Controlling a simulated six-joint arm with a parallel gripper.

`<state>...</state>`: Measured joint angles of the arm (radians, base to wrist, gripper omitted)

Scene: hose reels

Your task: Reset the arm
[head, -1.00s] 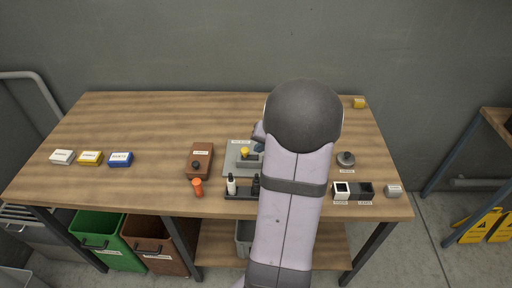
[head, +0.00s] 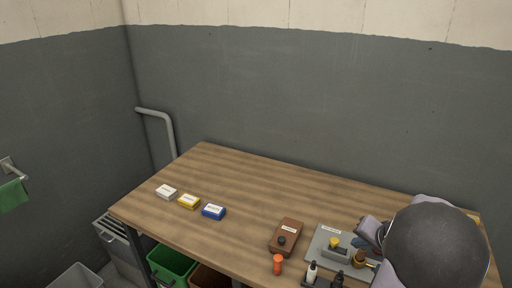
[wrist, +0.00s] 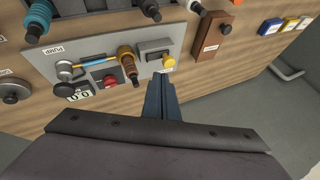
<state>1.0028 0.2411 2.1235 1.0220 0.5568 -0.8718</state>
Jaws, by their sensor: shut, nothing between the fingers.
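My gripper (wrist: 160,92) shows in the wrist view with its dark blue fingers together and nothing between them. It is over or near the edge of the grey pump panel (wrist: 110,50), beside a yellow button (wrist: 169,62) on a grey block. I cannot tell its exact height. The panel also carries a red button (wrist: 109,81) and an orange-brown ribbed fitting (wrist: 127,58). In the head view, my grey arm covers the right part of the bench, and the blue fingers (head: 371,231) partly show beside the panel (head: 316,245).
White (head: 166,191), yellow (head: 188,201) and blue (head: 213,211) boxes sit farther left. The wooden bench (head: 240,190) is clear behind them. A green bin (head: 172,264) stands below.

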